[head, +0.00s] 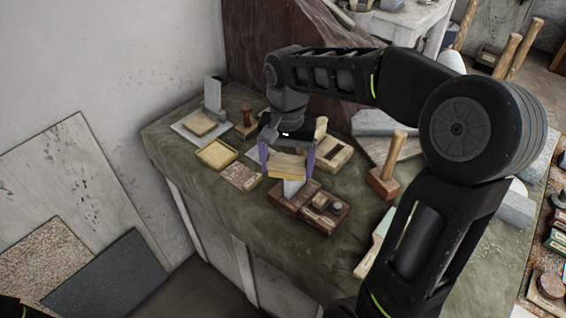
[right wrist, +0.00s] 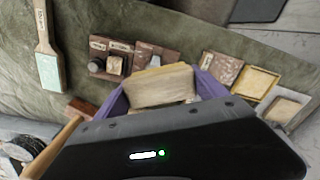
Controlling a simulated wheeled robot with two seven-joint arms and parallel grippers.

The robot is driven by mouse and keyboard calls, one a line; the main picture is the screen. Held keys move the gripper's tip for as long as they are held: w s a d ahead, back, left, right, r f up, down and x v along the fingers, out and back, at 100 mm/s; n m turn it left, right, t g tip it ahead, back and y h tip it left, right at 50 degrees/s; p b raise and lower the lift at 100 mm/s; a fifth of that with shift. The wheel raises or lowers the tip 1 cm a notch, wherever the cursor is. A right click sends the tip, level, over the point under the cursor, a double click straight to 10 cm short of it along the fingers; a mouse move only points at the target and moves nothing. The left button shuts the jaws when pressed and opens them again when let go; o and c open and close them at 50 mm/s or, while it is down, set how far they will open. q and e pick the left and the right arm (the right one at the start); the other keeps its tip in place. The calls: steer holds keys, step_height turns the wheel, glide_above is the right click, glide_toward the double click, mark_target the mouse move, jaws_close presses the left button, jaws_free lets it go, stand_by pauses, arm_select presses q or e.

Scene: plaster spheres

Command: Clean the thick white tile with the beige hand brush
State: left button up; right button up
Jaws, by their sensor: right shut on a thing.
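My right gripper (head: 287,162), with purple fingers, is shut on the beige hand brush (head: 286,168), a pale block with a yellowish lower edge. In the right wrist view the brush (right wrist: 160,90) sits between the two fingers. My left gripper is not in view.
A speckled tile (head: 240,176) and a yellow-rimmed tray (head: 216,154) lie to the left. A wooden block with knobs (head: 325,209) is close on the right. A flat brush (head: 374,246) lies near the front edge.

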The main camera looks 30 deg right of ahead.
mark_target(302, 161)
steer(key=shift+s+d, duration=0.45)
steer(key=shift+s+d, duration=0.8)
steer(key=shift+w+a, duration=0.1)
steer(key=shift+w+a, duration=0.7)
steer(key=shift+w, duration=0.05)
steer(key=shift+a, duration=0.1)
steer(key=shift+w+a, duration=0.7)
steer(key=shift+w, duration=0.05)
